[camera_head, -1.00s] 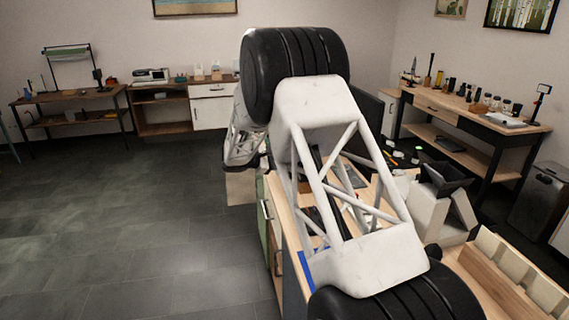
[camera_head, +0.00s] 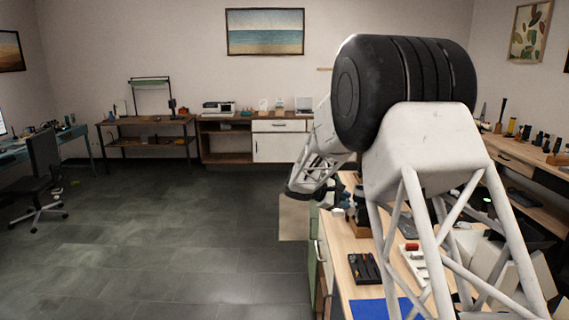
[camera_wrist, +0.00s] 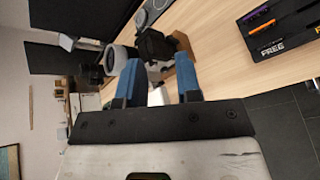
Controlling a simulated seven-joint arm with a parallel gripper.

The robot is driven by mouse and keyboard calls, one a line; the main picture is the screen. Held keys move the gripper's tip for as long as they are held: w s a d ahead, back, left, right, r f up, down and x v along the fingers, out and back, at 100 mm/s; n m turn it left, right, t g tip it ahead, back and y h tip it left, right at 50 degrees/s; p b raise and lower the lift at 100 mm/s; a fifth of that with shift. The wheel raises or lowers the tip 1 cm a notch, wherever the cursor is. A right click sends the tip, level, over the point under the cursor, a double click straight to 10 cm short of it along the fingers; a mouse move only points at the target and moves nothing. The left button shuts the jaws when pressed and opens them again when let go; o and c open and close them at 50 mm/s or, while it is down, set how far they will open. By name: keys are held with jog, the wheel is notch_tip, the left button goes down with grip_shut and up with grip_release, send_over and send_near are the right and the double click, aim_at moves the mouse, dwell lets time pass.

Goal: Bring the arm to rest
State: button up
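My gripper (camera_wrist: 159,70) shows two blue fingers, parted, in the wrist view. I see nothing clearly held; dark and white items show beyond and between the fingertips. In the head view my arm is bent, with its forearm sloping down left to the dark gripper end (camera_head: 305,192), beside the left edge of the wooden table (camera_head: 345,290). Fingertip detail is too small to tell there.
A black tray marked FREE (camera_wrist: 285,38) holds pens on the wooden table. A dark object (camera_wrist: 155,45), a white ring-shaped item (camera_wrist: 117,58) and a wooden block (camera_wrist: 183,43) lie beyond the fingers. A blue mat (camera_head: 380,309) is at the near edge.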

jog(key=s+d+r+m+g+y, duration=0.1)
jog(key=s+r+m+y, duration=0.3)
jog(key=s, duration=1.1)
jog(key=s+d+r+m+g+y, duration=0.15)
jog(key=s+r, duration=0.55)
jog(key=s, duration=0.8)
jog(key=s+a+f+m+t+y, duration=0.1)
jog(key=s+a+m+y, duration=0.1)
jog(key=s, duration=1.2)
jog(key=s+a+f+m+t+y, duration=0.2)
jog(key=s+a+m+y, duration=0.1)
jog(key=s, duration=1.1)
jog(key=shift+a+m+y, duration=0.35)
jog(key=shift+m+y, duration=0.2)
jog(key=shift+y, duration=0.5)
